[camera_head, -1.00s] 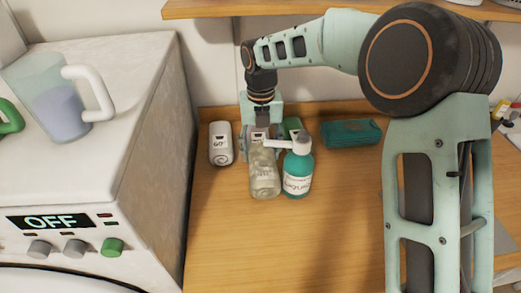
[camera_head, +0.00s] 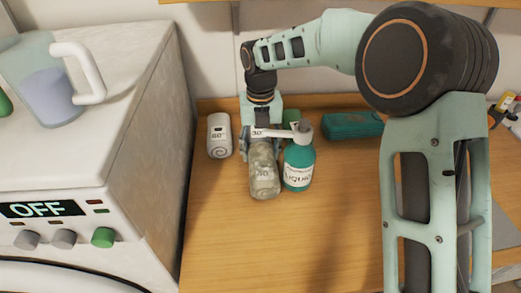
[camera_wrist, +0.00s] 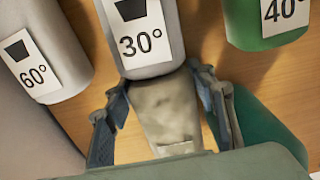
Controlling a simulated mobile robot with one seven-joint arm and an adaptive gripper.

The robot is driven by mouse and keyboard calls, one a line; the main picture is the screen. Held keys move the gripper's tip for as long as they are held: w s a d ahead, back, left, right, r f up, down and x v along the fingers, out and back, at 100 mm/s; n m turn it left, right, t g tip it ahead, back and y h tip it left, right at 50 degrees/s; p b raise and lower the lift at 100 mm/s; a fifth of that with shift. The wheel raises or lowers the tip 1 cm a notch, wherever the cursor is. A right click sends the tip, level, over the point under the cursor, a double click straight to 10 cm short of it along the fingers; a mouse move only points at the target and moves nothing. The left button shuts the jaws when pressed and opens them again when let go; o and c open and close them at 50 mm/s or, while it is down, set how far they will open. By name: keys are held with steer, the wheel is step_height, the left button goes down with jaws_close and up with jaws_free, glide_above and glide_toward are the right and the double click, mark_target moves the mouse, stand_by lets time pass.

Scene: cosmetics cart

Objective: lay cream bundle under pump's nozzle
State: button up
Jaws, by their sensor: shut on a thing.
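The cream bundle (camera_head: 264,180) is a mottled, greyish-cream roll with a label. It also shows between the fingers in the wrist view (camera_wrist: 168,105). My gripper (camera_head: 263,146) is shut on it, with one finger on each side. The pump bottle (camera_head: 298,172) stands upright just to the right of the bundle, teal with a white label. The bundle's height off the table is hard to tell.
A white 60° container (camera_head: 220,138) stands left. Grey 30° (camera_wrist: 143,35) and green 40° (camera_wrist: 262,25) containers stand behind. A teal case (camera_head: 352,125) lies at the back right. A white machine (camera_head: 140,130) bounds the left. The front tabletop is clear.

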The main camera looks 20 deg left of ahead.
steer(key=shift+f, duration=0.4)
steer(key=o, duration=1.5)
steer(key=shift+r, duration=0.15)
step_height(320, 180, up, 12)
steer(key=shift+f, duration=0.1)
